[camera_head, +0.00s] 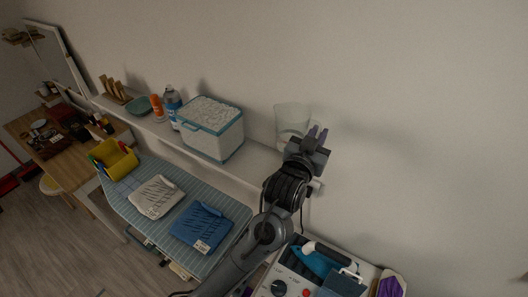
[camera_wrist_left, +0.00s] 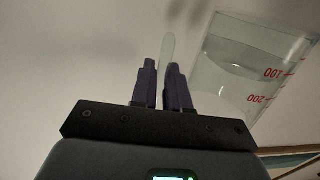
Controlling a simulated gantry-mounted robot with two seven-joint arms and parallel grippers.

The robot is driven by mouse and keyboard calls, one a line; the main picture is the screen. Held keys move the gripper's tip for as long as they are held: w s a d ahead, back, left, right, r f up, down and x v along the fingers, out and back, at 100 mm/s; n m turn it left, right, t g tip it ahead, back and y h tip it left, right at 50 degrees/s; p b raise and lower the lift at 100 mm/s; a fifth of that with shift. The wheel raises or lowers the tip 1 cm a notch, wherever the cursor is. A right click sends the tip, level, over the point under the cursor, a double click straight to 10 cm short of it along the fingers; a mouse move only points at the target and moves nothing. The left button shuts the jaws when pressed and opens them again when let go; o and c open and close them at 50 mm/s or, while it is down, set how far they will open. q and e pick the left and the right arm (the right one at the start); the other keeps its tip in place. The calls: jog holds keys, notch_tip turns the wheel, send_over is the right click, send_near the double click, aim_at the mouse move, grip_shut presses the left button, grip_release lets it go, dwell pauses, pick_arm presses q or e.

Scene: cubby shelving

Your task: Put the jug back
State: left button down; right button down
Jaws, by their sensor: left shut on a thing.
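The jug (camera_head: 289,118) is clear and see-through, near the right end of the wall shelf in the head view. In the left wrist view the jug (camera_wrist_left: 240,65) shows red marks reading 100 and 200, and it looks tilted in that picture. My left gripper (camera_head: 318,134) is at the jug's right side. In the left wrist view the purple fingers of my left gripper (camera_wrist_left: 162,84) are closed on the jug's thin handle (camera_wrist_left: 167,58). My gripper partly covers the jug's base in the head view, so I cannot tell whether it touches the shelf. My right gripper is out of view.
The wall shelf (camera_head: 262,160) also holds a white basket (camera_head: 212,128) with a blue rim, a blue bottle (camera_head: 172,104), an orange bottle (camera_head: 157,107) and a teal bowl (camera_head: 139,105). Below are an ironing board (camera_head: 150,222) with folded clothes and a blue iron (camera_head: 315,262).

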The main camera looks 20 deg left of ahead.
pick_arm(q)
jog(key=shift+s+a+f+p, duration=0.1)
jog(key=shift+a+f+p, duration=0.5)
jog(key=shift+a+f, duration=1.15)
jog(key=shift+s+a+f+p, duration=0.1)
jog(key=shift+a+f+p, duration=0.5)
jog(key=shift+a+f, duration=1.2)
jog(key=shift+a+f+p, duration=0.6)
jog(key=shift+a+f, duration=0.7)
jog(key=shift+a, duration=0.9)
jog(key=shift+f, duration=0.55)
jog(key=shift+f, duration=0.1)
jog(key=c, duration=1.1)
grip_release()
jog(key=s+a+b, duration=0.1)
jog(key=s+b, duration=0.1)
jog(key=s, duration=1)
jog(key=s+f+g, duration=0.4)
jog(key=s+f, duration=0.2)
jog(key=s, duration=0.3)
jog(key=s+a+f+g+y, duration=0.1)
jog(key=s+f+g, duration=0.4)
jog(key=s, duration=0.4)
jog(key=s+a+f+g+y, duration=0.1)
jog(key=s+f+g, duration=0.4)
jog(key=s+f, duration=0.2)
jog(key=shift+s+a+f, duration=0.15)
jog(key=shift+s, duration=1)
